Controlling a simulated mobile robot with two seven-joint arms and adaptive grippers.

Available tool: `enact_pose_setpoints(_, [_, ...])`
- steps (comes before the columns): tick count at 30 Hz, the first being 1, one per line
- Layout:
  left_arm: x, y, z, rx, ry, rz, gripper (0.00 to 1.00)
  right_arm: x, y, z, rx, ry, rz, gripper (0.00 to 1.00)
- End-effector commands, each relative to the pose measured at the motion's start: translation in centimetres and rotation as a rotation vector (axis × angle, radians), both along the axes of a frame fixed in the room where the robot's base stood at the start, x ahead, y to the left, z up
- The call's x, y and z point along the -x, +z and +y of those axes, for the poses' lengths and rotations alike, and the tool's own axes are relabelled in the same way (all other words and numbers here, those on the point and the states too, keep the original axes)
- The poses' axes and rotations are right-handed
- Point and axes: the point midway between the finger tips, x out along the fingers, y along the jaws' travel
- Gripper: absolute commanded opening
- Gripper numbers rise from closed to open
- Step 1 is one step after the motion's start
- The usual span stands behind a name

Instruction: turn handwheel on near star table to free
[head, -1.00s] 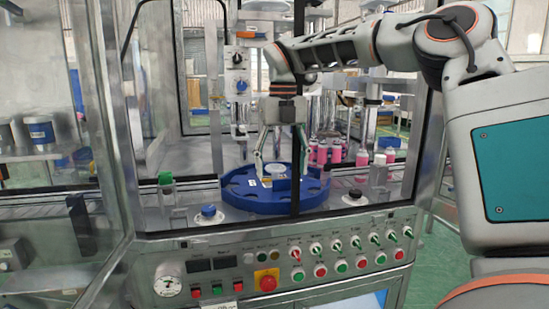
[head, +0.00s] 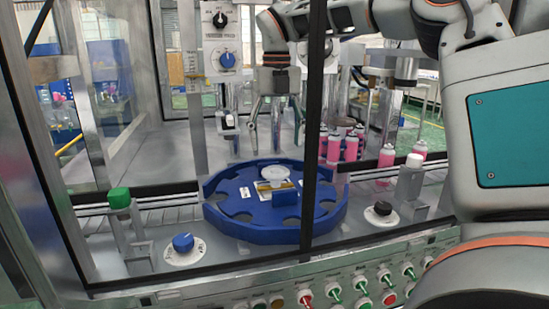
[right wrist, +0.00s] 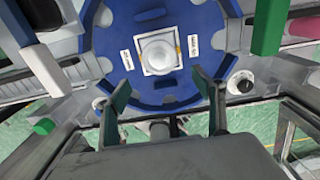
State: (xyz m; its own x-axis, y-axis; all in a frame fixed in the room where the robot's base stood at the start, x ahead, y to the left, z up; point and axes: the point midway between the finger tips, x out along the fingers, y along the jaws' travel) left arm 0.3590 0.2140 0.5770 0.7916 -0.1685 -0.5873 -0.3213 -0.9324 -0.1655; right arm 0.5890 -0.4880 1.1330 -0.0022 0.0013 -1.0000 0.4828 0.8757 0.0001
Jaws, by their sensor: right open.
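The near star table (head: 232,213) is a blue notched disc behind the machine's front frame. A pale round handwheel (head: 274,172) sits at its centre on a square plate with a yellow strip. Two white labels flank it, too small to read. The right wrist view shows the handwheel (right wrist: 157,52) from above, beyond the fingertips. My right gripper (head: 276,132) is open and empty, above the handwheel and apart from it. Its two fingers (right wrist: 162,92) are spread wide in the wrist view. My left gripper is out of view.
A dark frame post (head: 312,120) crosses in front of the disc's right part. Pink cans (head: 350,148) stand behind right. A blue knob (head: 183,242), a black knob (head: 382,209) and a green-capped post (head: 119,198) stand around the front. A switch panel (head: 345,290) runs below.

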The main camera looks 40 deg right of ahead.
Motion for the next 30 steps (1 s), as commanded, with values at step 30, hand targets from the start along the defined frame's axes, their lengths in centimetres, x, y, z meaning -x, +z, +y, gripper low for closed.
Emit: enact_pose_setpoints(30, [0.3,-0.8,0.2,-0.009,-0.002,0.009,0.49,0.0,-7.8,0.0,0.0,0.0,0.0,0.68])
